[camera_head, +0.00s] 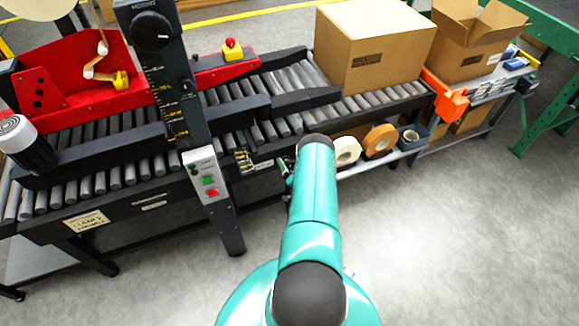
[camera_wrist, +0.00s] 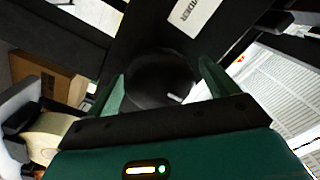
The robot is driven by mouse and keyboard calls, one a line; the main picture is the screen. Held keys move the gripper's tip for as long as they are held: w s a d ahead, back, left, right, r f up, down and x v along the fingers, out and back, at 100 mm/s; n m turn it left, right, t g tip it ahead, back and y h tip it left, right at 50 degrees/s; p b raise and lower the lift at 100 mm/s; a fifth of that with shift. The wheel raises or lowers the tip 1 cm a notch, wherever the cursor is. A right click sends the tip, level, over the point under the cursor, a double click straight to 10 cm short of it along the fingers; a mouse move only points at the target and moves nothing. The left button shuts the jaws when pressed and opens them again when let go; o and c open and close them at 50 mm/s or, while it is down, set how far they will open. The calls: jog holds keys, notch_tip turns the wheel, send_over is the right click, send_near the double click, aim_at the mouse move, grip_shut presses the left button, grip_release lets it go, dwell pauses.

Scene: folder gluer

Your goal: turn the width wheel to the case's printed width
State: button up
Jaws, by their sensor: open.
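In the wrist view a round black wheel (camera_wrist: 158,78) with a short white mark at its lower right sits between the two green fingers of my gripper (camera_wrist: 160,76). The fingers are open, one on each side of it; I cannot tell whether they touch it. A white label (camera_wrist: 191,14) reading WIDER, upside down, is above the wheel. In the head view my gripper (camera_head: 286,174) is at the conveyor's front side, partly behind my arm, which hides this wheel. The closed cardboard case (camera_head: 372,45) stands on the rollers; its dark print is too small to read.
A dark column (camera_head: 180,90) with another black knob (camera_head: 152,31) and a button panel (camera_head: 208,180) stands left. Tape rolls (camera_head: 380,139) lie on a lower shelf to the right. An open carton (camera_head: 470,40) is at the back right. The floor in front is clear.

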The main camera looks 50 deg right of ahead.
jog(key=c, duration=1)
jog(key=shift+n, duration=0.3)
